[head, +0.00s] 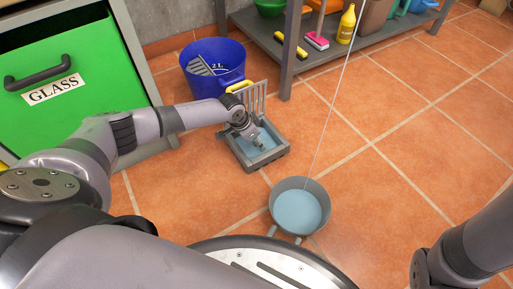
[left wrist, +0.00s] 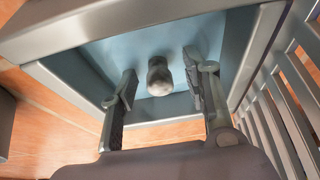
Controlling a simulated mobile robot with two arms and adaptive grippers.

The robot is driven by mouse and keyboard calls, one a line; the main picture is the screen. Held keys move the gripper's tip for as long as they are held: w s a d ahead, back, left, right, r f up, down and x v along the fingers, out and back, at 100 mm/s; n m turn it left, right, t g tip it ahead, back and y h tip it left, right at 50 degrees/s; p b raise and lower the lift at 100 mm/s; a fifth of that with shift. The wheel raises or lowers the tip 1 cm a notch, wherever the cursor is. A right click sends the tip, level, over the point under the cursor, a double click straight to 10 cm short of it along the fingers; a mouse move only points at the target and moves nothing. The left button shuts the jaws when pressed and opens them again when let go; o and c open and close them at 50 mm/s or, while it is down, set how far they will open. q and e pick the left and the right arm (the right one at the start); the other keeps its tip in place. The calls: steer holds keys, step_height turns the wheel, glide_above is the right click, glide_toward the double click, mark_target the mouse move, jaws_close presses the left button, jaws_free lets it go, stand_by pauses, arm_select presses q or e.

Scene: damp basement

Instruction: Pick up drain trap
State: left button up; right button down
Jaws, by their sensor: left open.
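A grey square open box (head: 243,163) with a pale blue inside stands on the floor at the middle of the head view. In the left wrist view its grey rim (left wrist: 60,85) surrounds a small grey rounded piece (left wrist: 159,76). I cannot tell whether this piece or the whole box is the drain trap. My left gripper (head: 257,142) reaches down into the box. In the left wrist view it is open (left wrist: 160,92), with one finger on each side of the rounded piece. I see no clear contact. My right gripper is out of view.
A slatted grey panel (head: 252,98) stands at the box's back edge. A blue bucket (head: 214,66) is behind left, a grey pan with pale blue contents (head: 299,210) in front right. A thin cord (head: 335,95) rises from the pan. Open tiled floor (head: 420,140) lies right.

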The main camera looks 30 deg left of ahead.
arm_select(q)
steer(key=shift+r, duration=0.1)
steer(key=shift+c, duration=0.5)
jaws_close()
steer(key=shift+r, duration=0.1)
